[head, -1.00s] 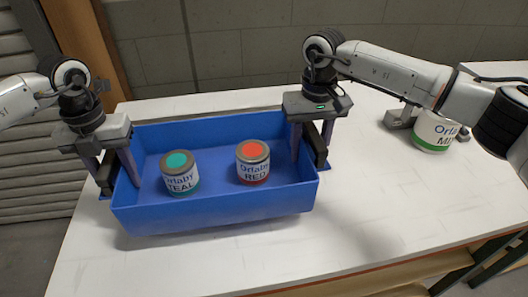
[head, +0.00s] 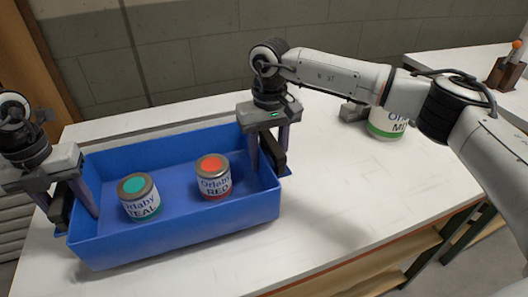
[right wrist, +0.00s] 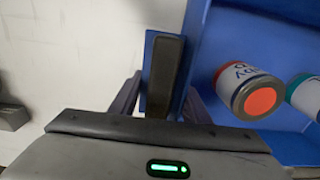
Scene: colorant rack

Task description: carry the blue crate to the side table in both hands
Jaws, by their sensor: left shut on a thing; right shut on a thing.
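The blue crate (head: 185,238) is at the left of the head view, over the white table. A teal-lidded can (head: 140,198) and a red-lidded can (head: 213,177) stand upright inside it. My left gripper (head: 74,205) is shut on the crate's left end. My right gripper (head: 266,160) is shut on its right end. In the right wrist view, a blue handle tab (right wrist: 151,50) of the crate lies between the right fingers, beside the red-lidded can (right wrist: 246,92). I cannot tell how far the crate's bottom is above the table. A white-topped side table (head: 450,62) shows at the upper right.
A white can with a green band (head: 387,125) stands on the near table (head: 330,190), behind my right forearm, with a grey object beside it. A brown holder (head: 506,74) with tools stands on the side table. The near table's front right is clear.

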